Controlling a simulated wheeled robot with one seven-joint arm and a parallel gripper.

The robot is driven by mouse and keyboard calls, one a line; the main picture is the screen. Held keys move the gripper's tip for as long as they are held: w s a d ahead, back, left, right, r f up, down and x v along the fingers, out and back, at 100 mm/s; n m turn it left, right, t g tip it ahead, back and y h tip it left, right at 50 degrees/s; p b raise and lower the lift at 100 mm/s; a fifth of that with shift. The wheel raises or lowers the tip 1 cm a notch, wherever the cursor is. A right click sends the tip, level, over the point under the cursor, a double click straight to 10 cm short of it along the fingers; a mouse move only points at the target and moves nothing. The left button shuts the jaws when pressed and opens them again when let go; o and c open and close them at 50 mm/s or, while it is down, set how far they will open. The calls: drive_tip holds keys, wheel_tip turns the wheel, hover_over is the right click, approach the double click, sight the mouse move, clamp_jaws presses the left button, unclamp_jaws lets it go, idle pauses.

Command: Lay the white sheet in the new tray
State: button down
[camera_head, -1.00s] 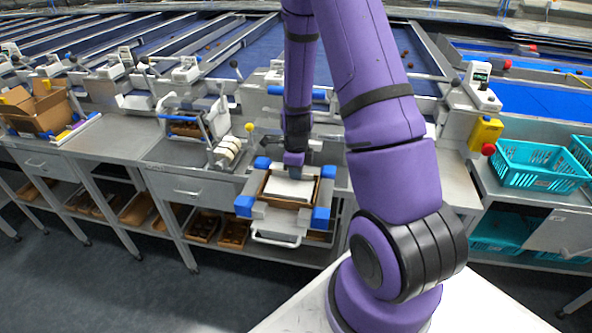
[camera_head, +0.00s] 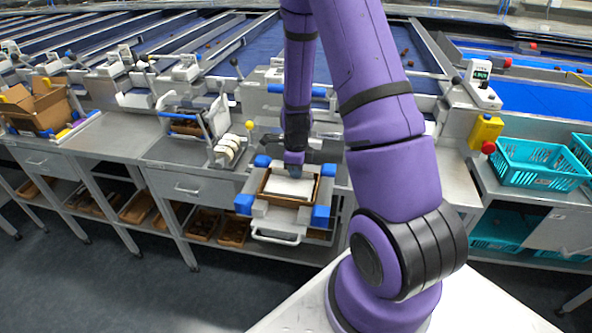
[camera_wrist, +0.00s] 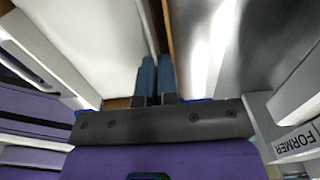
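A brown tray (camera_head: 266,184) sits in a grey holder with blue corner blocks on the bench. A white sheet (camera_head: 291,187) lies over the tray's opening in the head view, with a grey band along its near side. My gripper (camera_head: 291,172) points down at the tray's far side, just over the sheet. In the wrist view, its two blue fingers (camera_wrist: 156,62) are almost together, with only a thin dark gap. A broad white surface, likely the sheet (camera_wrist: 95,40), is to their left. Whether the fingertips touch it is hard to tell.
A shiny grey panel (camera_wrist: 232,55) and a part labelled FORMER (camera_wrist: 298,138) are at the right of the wrist view. A yellow box with a red knob (camera_head: 485,132) and teal crates (camera_head: 540,165) stand to the right. A cardboard box (camera_head: 42,108) is far left.

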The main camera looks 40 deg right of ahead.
drive_tip(key=shift+f, duration=0.2)
drive_tip(key=c, duration=1.7)
unclamp_jaws()
drive_tip(key=shift+c, duration=0.2)
drive_tip(key=o, duration=0.8)
drive_tip(key=shift+c, duration=0.2)
wheel_tip(320, 180, up, 12)
